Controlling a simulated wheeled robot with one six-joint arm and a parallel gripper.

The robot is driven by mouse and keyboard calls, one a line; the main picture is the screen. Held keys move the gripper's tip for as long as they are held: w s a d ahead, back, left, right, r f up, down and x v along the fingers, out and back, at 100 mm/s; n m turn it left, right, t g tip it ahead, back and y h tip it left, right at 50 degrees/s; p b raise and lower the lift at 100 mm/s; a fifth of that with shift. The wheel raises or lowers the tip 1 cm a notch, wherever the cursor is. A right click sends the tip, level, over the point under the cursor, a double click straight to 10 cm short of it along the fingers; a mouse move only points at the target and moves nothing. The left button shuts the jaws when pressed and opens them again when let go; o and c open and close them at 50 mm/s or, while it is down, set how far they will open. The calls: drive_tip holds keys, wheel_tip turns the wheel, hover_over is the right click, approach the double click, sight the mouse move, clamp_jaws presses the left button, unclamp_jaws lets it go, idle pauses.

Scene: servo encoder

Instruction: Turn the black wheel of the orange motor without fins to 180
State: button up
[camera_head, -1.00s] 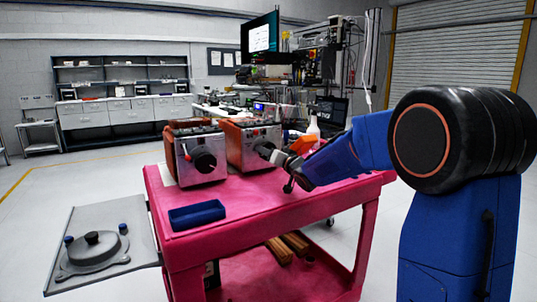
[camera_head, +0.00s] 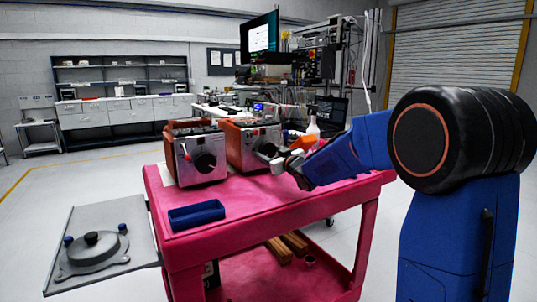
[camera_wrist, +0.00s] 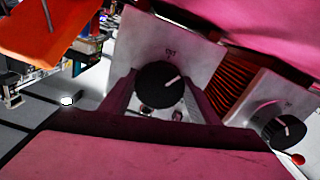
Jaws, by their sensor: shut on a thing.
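Two orange motors with pale front faces stand side by side on the pink cart: the left motor (camera_head: 200,172) and the right motor (camera_head: 233,150). My gripper (camera_head: 277,158) is at the right motor's face. In the wrist view that motor's black wheel (camera_wrist: 160,85) lies between my jaws, which are shut on it. The wheel's white pointer line aims up and right in that view, below a small dark label. The other motor's wheel (camera_wrist: 283,132) is free at the right. Orange fins (camera_wrist: 234,85) show between the two faces; I cannot tell surely which motor bears them.
A blue tray (camera_head: 197,214) lies on the cart top (camera_head: 262,205) near its left front. A red-tipped lever (camera_wrist: 298,159) sits beside the free wheel. A spray bottle (camera_head: 313,127) stands behind my wrist. The cart's front right top is clear.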

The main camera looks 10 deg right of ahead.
drive_tip(key=n, duration=0.6)
drive_tip(key=shift+d, duration=0.1)
idle(0.5)
drive_tip(key=o, duration=1.1)
drive_tip(key=shift+c, duration=0.2)
drive_tip(key=v, duration=1.7)
drive_tip(key=shift+s, duration=0.2)
